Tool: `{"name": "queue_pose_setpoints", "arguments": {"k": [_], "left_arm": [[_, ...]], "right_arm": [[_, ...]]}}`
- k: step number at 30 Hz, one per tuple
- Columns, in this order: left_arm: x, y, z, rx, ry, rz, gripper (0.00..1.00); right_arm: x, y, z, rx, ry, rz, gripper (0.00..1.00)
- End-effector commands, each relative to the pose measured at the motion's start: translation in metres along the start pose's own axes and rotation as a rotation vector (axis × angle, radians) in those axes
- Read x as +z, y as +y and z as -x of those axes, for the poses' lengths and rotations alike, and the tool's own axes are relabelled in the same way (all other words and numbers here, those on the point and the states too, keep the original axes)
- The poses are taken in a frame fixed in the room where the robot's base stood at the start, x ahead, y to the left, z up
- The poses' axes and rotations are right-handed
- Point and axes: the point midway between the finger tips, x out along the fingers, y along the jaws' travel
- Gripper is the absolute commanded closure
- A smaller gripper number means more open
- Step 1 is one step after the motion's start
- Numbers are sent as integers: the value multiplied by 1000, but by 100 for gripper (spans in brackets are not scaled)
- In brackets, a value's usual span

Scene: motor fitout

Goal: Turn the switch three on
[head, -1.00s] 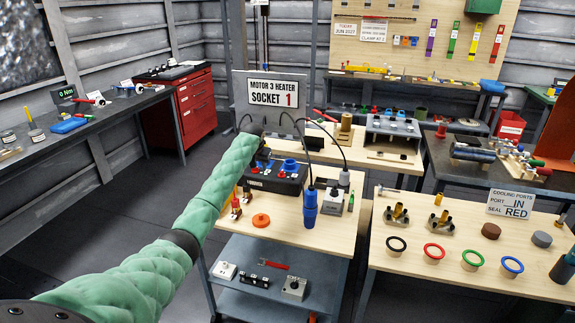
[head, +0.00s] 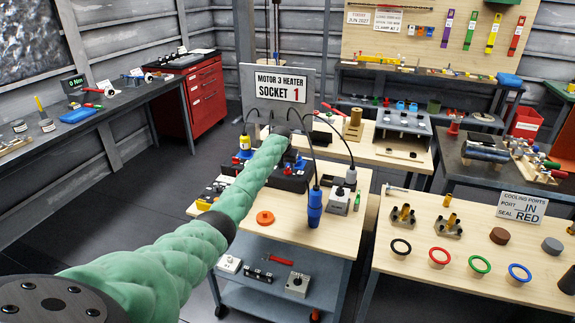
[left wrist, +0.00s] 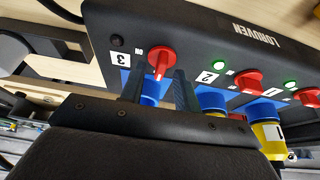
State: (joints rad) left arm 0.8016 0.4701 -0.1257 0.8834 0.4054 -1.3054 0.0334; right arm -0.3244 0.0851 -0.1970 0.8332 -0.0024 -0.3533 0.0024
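A black power box (head: 288,181) stands on the wooden-topped cart in the head view. In the left wrist view the power box (left wrist: 215,30) shows several red rotary switches. Switch three (left wrist: 160,60) is a red knob beside the label 3 and an ON mark; the small lamp (left wrist: 116,41) by it is dark. My left gripper (left wrist: 158,76) is open, its fingers on either side of switch three; I cannot tell whether they touch it. In the head view my left arm hides the fingers and switch three. My right gripper is not in view.
Switch two (left wrist: 248,81) sits right of switch three, with a lit green lamp (left wrist: 219,65). A yellow-and-blue plug (left wrist: 268,135) is in a socket beyond it.

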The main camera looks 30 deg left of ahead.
Motion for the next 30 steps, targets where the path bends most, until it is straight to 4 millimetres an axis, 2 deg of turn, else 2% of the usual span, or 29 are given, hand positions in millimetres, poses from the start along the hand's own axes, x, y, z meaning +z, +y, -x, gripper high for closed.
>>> {"name": "queue_pose_setpoints", "arguments": {"k": [9,14,15,25,30], "left_arm": [[0,0,-2,0,0,-1,68],[0,0,-2,0,0,-1,98],[0,0,-2,0,0,-1,100],[0,0,-2,6,0,-16,100],[0,0,-3,29,0,-71,100]], "right_arm": [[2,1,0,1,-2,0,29],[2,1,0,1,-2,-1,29],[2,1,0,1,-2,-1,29],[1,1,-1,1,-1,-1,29],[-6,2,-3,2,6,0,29]]}}
